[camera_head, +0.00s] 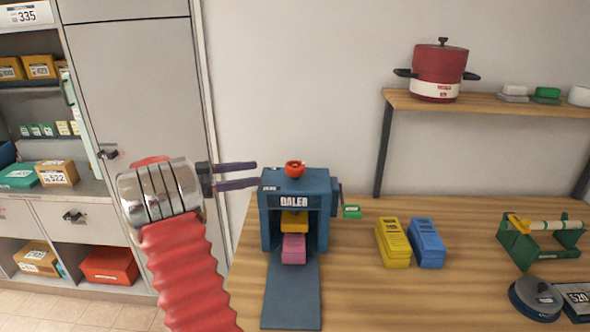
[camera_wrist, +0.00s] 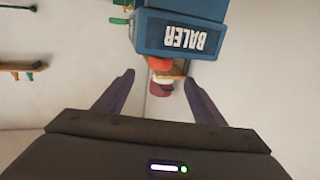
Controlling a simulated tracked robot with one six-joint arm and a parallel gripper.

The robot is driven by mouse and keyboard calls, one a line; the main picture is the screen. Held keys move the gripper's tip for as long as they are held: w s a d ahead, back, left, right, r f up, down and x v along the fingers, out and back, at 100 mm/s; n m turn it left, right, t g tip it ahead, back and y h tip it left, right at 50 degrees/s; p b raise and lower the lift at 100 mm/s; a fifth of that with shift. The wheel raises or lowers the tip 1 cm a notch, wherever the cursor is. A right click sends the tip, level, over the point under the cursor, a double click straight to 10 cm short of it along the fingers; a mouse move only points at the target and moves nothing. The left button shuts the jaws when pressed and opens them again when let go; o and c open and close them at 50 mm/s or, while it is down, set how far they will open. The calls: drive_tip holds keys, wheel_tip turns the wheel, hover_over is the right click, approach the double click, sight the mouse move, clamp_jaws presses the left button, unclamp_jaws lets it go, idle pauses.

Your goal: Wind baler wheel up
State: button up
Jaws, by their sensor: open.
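The blue baler (camera_head: 328,195) stands upright on the wooden table. Its red wheel (camera_head: 295,168) sits on top, just above the body. A yellow block (camera_head: 294,222) and a pink block (camera_head: 293,249) show in its open front. My gripper (camera_head: 257,174) is left of the wheel at about its height, with dark purple fingers open, apart and pointing right at it. In the wrist view the baler (camera_wrist: 180,34) appears upside down, and the orange-red wheel (camera_wrist: 159,63) shows beyond the open fingertips (camera_wrist: 159,78), roughly centred between them. Nothing is held.
A green handle (camera_head: 351,212) sticks out on the baler's right side. Yellow (camera_head: 393,243) and blue (camera_head: 427,243) blocks lie right of it. A green stand (camera_head: 520,240) is farther right. A shelf (camera_head: 480,104) with a red pot (camera_head: 440,72) hangs above. The air left of the wheel is clear.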

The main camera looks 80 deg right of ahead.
sight(295, 168)
drive_tip(key=x, duration=1.3)
drive_tip(key=shift+s+d, duration=0.2)
drive_tip(key=shift+s, duration=0.1)
drive_tip(key=shift+a+f, duration=0.1)
drive_tip(key=c, duration=1.1)
